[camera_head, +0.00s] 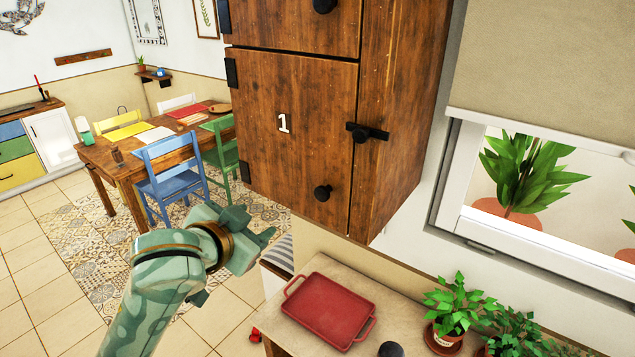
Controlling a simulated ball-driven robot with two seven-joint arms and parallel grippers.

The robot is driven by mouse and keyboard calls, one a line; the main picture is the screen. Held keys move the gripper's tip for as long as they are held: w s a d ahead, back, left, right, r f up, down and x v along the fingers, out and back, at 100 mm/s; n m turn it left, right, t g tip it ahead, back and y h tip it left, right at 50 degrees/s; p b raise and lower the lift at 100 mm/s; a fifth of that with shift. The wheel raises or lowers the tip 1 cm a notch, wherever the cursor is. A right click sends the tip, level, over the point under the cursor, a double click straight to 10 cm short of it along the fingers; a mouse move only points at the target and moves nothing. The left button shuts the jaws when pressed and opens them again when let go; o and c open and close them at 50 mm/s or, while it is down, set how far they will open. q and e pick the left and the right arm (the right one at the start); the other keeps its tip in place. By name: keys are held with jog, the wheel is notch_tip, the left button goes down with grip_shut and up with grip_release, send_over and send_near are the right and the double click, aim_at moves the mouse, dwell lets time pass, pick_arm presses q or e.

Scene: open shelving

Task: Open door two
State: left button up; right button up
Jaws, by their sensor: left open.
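A wooden wall cabinet (395,110) hangs in the upper middle. Its lower door (290,150) bears a white "1", has a black round knob (323,193) and a black latch (367,132) at its right edge, and looks closed. Above it is another door (295,25), cut off by the top of the picture, with a black knob (324,6). No number "2" shows. My left gripper (266,236) is open and empty, below and left of the lower door's knob, apart from it. My right gripper is out of view.
Below the cabinet is a counter (305,262) with a red tray (327,311) and potted plants (450,310). A window (535,190) is at right. A dining table (115,160) with several chairs stands at back left. Tiled floor at left is clear.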

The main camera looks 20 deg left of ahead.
pick_arm(q)
notch_tip(320, 180, up, 16)
jog(key=w+d+t+h, duration=0.2)
jog(key=t+h, duration=0.1)
jog(key=s+d+r+m+t+h, duration=0.15)
jog(key=s+r, duration=0.25)
jog(key=r, duration=0.4)
jog(key=s+r+g+h, duration=0.15)
jog(key=s+r, duration=0.25)
jog(key=r, duration=0.4)
jog(key=t+p, duration=0.1)
jog(key=p, duration=0.8)
send_near(319, 6)
jog(key=p+x, duration=0.1)
jog(key=x, duration=0.8)
jog(key=shift+w+d+r, duration=0.1)
jog(key=shift+w, duration=0.05)
jog(key=shift+w, duration=0.1)
grip_shut()
